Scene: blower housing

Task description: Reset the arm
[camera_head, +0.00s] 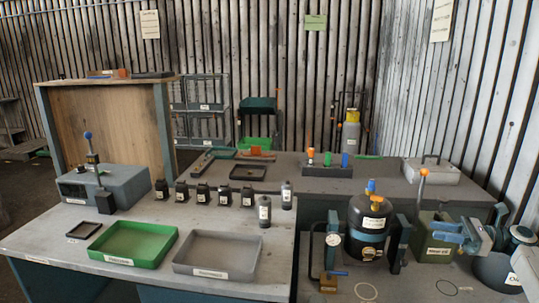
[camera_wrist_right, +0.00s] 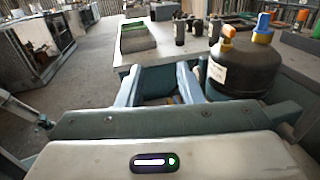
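My right gripper (camera_head: 444,232) shows at the right in the head view, with its light-blue fingers pointing left in front of a green box (camera_head: 432,247). In the right wrist view my right gripper (camera_wrist_right: 160,78) has its two fingers apart, with nothing held between them. A black tank (camera_head: 369,222) with a blue and orange top stands to the left of the gripper in the head view. The tank also shows close to the right of the fingers in the wrist view (camera_wrist_right: 240,72). My left gripper is not in view.
A green tray (camera_head: 133,245) and a grey tray (camera_head: 218,254) sit on the front table, with several small black bottles behind them. An orange-knobbed lever (camera_head: 422,180) stands near my right gripper.

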